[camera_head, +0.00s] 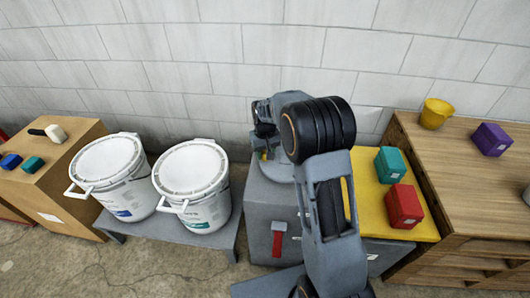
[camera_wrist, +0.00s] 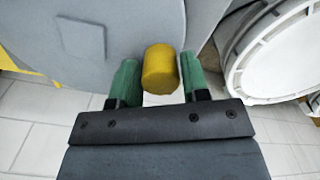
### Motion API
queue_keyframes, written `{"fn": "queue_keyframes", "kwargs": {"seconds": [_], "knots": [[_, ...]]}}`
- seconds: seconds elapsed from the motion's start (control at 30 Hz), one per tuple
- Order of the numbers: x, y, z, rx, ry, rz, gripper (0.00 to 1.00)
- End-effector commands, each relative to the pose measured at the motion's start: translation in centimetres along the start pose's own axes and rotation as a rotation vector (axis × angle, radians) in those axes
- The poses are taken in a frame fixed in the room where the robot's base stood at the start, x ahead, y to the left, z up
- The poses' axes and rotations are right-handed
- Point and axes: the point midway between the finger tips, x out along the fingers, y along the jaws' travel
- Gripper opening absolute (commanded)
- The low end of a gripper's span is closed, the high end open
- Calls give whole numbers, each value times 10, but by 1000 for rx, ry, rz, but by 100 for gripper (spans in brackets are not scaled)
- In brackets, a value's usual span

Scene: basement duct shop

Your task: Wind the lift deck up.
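The lift deck is the yellow plate (camera_head: 367,182) on top of a grey cabinet (camera_head: 258,215). A teal box (camera_head: 390,165) and a red box (camera_head: 404,206) rest on it. In the wrist view a yellow cylindrical knob (camera_wrist: 160,69) stands out beside a large rounded grey part (camera_wrist: 110,45). In the head view my gripper (camera_head: 262,127) is at the cabinet's back left, mostly hidden by my arm.
Two white buckets (camera_head: 106,160) (camera_head: 193,182) stand on a low grey bench close left of the cabinet. A wooden bench (camera_head: 475,185) with a yellow cup (camera_head: 435,113) and purple box (camera_head: 491,139) is at right. A block wall (camera_head: 200,60) closes the back.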

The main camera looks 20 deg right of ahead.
Motion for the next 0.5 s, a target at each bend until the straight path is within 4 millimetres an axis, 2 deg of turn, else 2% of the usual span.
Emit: {"fn": "queue_keyframes", "kwargs": {"seconds": [0.07,0.4,0.5], "knots": [[0,0,0,0,0,0,34],[0,0,0,0,0,0,2],[0,0,0,0,0,0,0]]}}
